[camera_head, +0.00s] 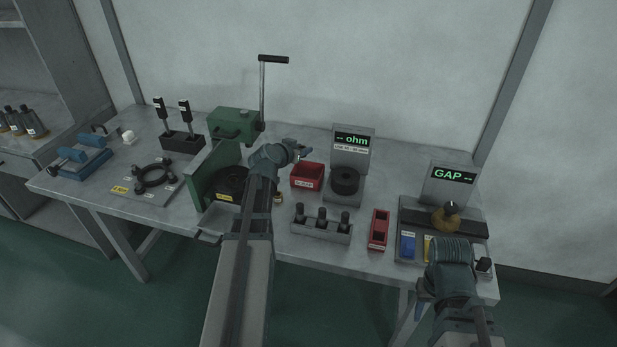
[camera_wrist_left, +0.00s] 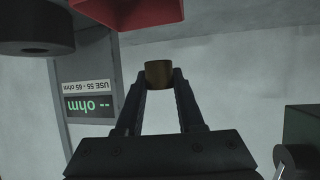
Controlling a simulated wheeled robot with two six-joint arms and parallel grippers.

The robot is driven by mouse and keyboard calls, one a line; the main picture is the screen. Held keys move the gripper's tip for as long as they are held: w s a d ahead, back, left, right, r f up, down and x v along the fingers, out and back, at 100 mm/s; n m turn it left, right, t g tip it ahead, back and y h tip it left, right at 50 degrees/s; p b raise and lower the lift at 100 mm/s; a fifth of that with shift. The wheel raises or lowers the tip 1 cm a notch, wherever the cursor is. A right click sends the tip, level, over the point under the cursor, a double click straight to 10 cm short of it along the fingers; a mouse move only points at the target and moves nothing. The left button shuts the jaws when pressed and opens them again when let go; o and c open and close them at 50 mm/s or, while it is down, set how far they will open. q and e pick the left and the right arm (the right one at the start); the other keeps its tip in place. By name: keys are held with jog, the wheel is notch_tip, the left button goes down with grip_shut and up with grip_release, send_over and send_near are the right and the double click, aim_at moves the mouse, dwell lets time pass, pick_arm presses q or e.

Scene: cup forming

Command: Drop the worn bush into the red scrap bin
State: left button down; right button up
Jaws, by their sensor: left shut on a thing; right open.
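My left gripper (camera_head: 303,152) is at the back edge of the red scrap bin (camera_head: 307,177), near the ohm meter. In the left wrist view its fingers (camera_wrist_left: 159,80) are shut on a short brass-coloured bush (camera_wrist_left: 158,71). The red bin (camera_wrist_left: 125,10) shows at the top of that view, beside the bush and apart from it. The held bush is too small to make out in the head view. My right gripper (camera_head: 421,306) is open at the front right of the bench, partly hidden by its own wrist.
The ohm meter (camera_head: 352,140) with a dark round fixture (camera_head: 345,182) stands right of the bin. The green press (camera_head: 234,124) stands to the left. A rack of dark pegs (camera_head: 321,226) and a red tray (camera_head: 378,230) are in front. A brass piece (camera_head: 278,197) is beside my left arm.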

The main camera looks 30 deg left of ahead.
aim_at(308, 162)
pick_arm(q)
jog(key=shift+f+b, duration=3)
jog(key=shift+f, duration=0.05)
jog(key=shift+r, duration=0.1)
jog(key=shift+c, duration=2.2)
grip_release()
jog(key=shift+d, duration=0.1)
jog(key=shift+s, duration=0.1)
jog(key=p+v, duration=0.6)
jog(key=v, duration=0.7)
jog(key=shift+s+r, duration=0.15)
jog(key=shift+s, duration=0.15)
